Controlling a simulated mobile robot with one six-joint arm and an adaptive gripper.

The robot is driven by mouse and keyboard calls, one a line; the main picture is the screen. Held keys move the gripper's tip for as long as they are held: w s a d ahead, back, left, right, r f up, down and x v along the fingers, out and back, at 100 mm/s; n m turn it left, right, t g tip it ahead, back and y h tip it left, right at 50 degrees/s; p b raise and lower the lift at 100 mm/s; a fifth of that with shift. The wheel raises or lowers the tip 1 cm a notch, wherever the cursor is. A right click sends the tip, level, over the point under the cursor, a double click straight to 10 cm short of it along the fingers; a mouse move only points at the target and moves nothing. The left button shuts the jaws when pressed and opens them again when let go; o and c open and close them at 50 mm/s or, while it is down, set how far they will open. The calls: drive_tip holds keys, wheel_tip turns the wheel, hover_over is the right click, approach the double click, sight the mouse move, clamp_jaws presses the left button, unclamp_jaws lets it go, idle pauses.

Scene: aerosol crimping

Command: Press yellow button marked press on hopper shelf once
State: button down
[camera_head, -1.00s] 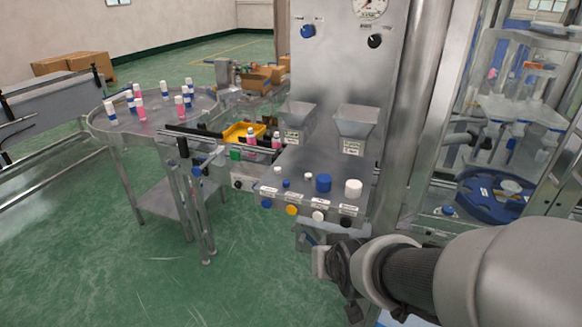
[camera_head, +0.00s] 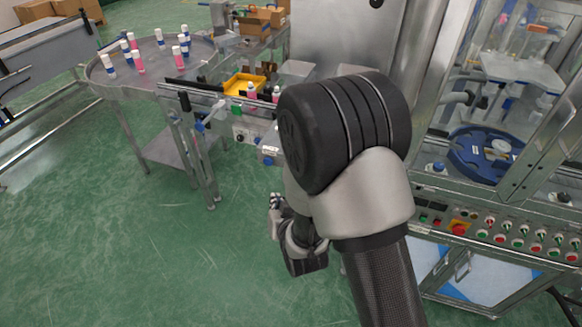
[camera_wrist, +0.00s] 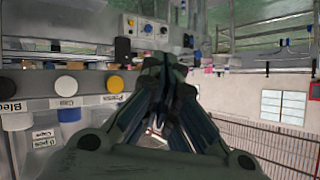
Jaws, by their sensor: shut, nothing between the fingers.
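The yellow button (camera_wrist: 115,84) is in the wrist view, on the front of the hopper shelf, beside a label that seems to read Press. It is left of my gripper (camera_wrist: 163,60) and apart from it. My gripper is shut, with nothing between the fingers. In the head view my gripper (camera_head: 276,203) is low in front of the shelf. My arm hides the yellow button and most of the hopper shelf there; only the shelf's left end with a blue button (camera_head: 268,160) shows.
A white button (camera_wrist: 67,85) and a black button (camera_wrist: 6,82) sit in the same row. A round table (camera_head: 105,88) with bottles stands at the left. A panel of buttons (camera_head: 500,240) and a blue rotary plate (camera_head: 480,160) are at the right. Green floor is clear at lower left.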

drive_tip(key=shift+w, duration=0.1)
drive_tip(key=w+d+p, duration=0.1)
drive_tip(key=w+d, duration=0.2)
drive_tip(key=w, duration=0.5)
drive_tip(key=shift+w, duration=0.15)
idle(1.4)
drive_tip(key=shift+w+d+b, duration=0.2)
drive_tip(key=shift+w+b, duration=0.1)
drive_tip(key=shift+b, duration=0.05)
